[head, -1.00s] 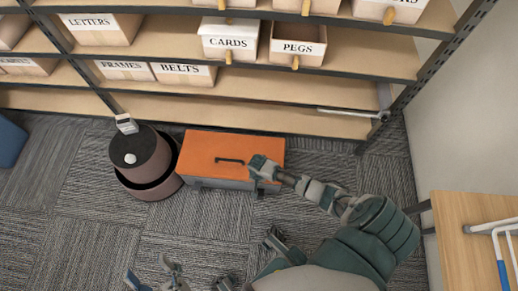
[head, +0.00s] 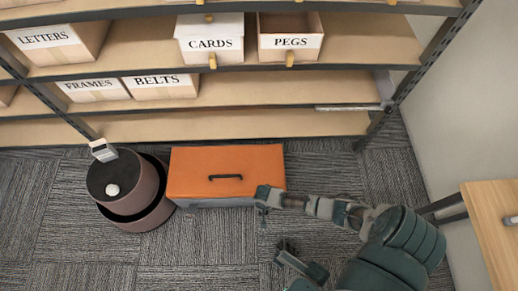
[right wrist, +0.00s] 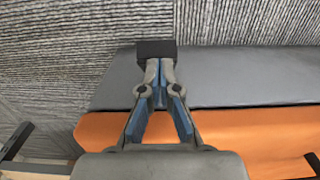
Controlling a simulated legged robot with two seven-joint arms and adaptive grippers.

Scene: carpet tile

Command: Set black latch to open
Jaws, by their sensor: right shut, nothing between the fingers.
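A toolbox with an orange lid (head: 225,165) and grey body (head: 215,202) sits on the carpet before the shelf. It also shows in the right wrist view, grey side (right wrist: 240,75) and orange lid (right wrist: 255,130). The black latch (right wrist: 155,49) shows as a dark block at the grey side's left part. My right gripper (right wrist: 158,95) is shut and empty, its tips right at the latch; whether they touch it I cannot tell. In the head view the right gripper (head: 264,206) is at the box's front right corner and hides the latch.
A round brown bin-like object (head: 130,190) with a small grey device on it stands close left of the box. A shelf (head: 230,124) with labelled bins is behind. A wooden table (head: 492,215) is at right. Carpet in front is clear.

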